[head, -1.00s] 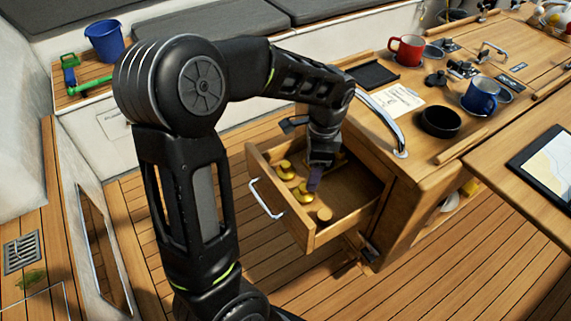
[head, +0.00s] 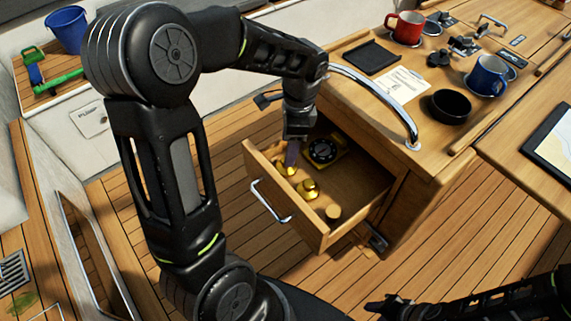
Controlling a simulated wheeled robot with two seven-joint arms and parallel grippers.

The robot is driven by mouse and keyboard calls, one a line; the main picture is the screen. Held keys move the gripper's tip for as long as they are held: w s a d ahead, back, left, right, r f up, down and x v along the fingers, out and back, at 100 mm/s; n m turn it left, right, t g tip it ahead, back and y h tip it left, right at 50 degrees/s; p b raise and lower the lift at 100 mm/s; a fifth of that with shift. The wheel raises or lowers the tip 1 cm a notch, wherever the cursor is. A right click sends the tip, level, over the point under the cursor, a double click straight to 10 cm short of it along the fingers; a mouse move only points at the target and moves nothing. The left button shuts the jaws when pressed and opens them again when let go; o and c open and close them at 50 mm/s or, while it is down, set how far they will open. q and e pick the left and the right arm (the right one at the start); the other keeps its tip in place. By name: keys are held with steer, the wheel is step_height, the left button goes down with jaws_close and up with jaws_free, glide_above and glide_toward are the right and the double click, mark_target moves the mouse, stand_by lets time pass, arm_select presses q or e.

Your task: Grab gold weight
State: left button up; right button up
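The gold weights lie in the open wooden drawer (head: 362,192). One gold weight (head: 308,189) sits near the drawer's middle, and another (head: 285,168) is partly hidden at the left gripper's fingers. My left gripper (head: 291,156) points down into the drawer, at or just above that second weight. Its fingers are seen edge-on, so I cannot tell whether they hold anything. My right gripper (head: 388,306) is low at the bottom right, outside the drawer and far from the weights; its opening is unclear.
The drawer has a metal handle (head: 270,203). Above it, the counter carries a curved rail (head: 385,95), a black bowl (head: 450,106) and mugs. Open floor lies in front.

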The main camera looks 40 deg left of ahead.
arm_select(q)
steer(key=shift+f, duration=0.75)
steer(key=shift+s+a+f+p, duration=0.1)
steer(key=shift+a+f+p, duration=0.05)
steer(key=shift+f, duration=1.15)
steer(key=shift+a+f+p, duration=0.15)
steer(key=shift+f, duration=1.15)
jaws_close()
